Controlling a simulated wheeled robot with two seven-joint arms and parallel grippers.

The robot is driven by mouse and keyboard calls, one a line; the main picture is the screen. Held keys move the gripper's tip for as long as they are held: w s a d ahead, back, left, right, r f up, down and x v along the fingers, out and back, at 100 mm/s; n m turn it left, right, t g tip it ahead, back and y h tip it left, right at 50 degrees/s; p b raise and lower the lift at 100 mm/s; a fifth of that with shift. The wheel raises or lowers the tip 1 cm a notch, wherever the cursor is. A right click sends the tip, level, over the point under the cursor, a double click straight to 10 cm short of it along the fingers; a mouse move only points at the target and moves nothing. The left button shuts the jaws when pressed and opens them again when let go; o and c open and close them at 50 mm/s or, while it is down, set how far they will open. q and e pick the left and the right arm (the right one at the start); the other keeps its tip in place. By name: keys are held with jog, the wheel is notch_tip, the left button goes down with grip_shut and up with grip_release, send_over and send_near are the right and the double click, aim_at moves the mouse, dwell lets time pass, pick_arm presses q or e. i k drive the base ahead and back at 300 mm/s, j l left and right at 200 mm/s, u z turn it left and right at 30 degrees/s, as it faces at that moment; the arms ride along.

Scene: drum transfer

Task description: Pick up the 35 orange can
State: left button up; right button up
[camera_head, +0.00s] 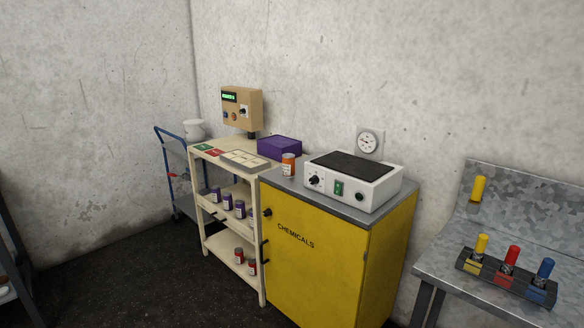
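An orange can (288,165) with a white label stands upright on the grey top of the yellow chemicals cabinet (330,255), at its left end. It is beside a white hot-plate-like device (352,180) and in front of a purple box (279,147). The number on its label is too small to read. Neither of my grippers shows in the head view.
A cream shelf unit (222,250) left of the cabinet holds several purple cans and red cans. A blue cart (168,160) stands behind it. A metal bench (450,268) at right carries a rack with coloured handles. Dark floor in front is clear.

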aim_at(288, 162)
jog(key=i+j+z, duration=0.1)
jog(key=i+j, duration=0.4)
jog(key=i, duration=0.3)
jog(key=i+j+z, duration=0.15)
jog(key=i+j, duration=0.4)
jog(key=i, duration=0.2)
jog(key=i+j+z, duration=0.1)
jog(key=i+j, duration=0.5)
jog(key=i, duration=0.15)
jog(key=i+j, duration=0.25)
jog(key=i, duration=0.2)
jog(key=i+j+z, duration=0.1)
jog(key=i+j, duration=0.2)
jog(key=i, duration=0.2)
